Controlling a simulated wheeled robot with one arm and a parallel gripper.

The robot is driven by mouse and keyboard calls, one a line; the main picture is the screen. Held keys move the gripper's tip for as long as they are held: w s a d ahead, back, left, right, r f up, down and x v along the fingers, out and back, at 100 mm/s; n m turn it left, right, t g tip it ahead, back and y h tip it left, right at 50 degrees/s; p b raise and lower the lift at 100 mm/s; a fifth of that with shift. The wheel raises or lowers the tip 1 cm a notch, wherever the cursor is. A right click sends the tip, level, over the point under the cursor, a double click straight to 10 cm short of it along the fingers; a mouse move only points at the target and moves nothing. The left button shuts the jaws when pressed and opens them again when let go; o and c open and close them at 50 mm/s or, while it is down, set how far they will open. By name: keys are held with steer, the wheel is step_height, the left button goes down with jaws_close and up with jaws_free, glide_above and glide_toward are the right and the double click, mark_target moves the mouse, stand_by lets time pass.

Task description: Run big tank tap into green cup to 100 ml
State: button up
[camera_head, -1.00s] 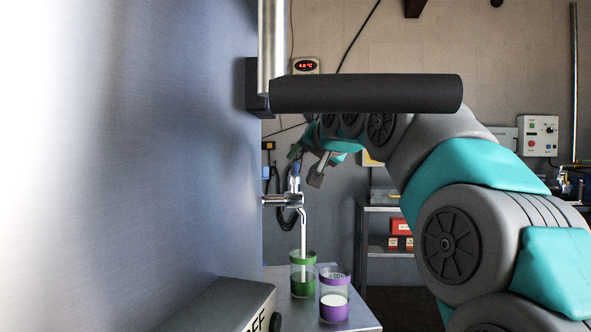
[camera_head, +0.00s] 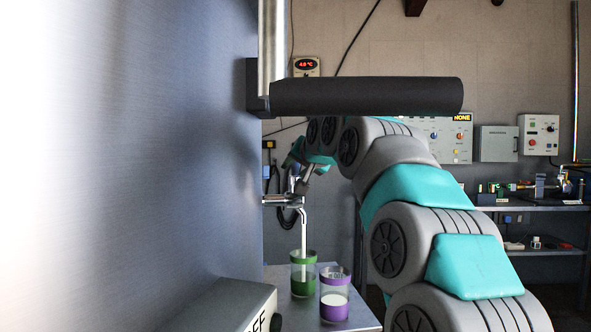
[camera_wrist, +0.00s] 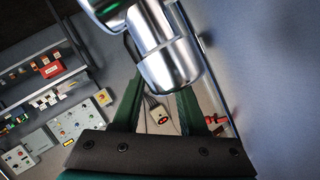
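The big tank's chrome tap (camera_head: 284,200) sticks out of the brushed steel tank wall (camera_head: 180,150). A white stream (camera_head: 304,242) runs from its spout into the green cup (camera_head: 303,287), a clear cup with a green rim and green lower part. I cannot read its level. My gripper (camera_head: 300,172) is close above and beside the tap. In the wrist view the chrome tap body (camera_wrist: 168,62) is in front of my gripper (camera_wrist: 160,92); the two green fingers stand apart, with their tips partly hidden behind the chrome. The tap's handle is not clear.
A purple cup (camera_head: 335,298) with white liquid stands right of the green cup on the small metal table (camera_head: 358,318). A thick dark horizontal bar (camera_head: 365,95) crosses above the tap. A grey box (camera_head: 230,305) sits low in front. Shelves (camera_head: 540,207) stand at the back right.

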jaws_close()
stand_by(1.1)
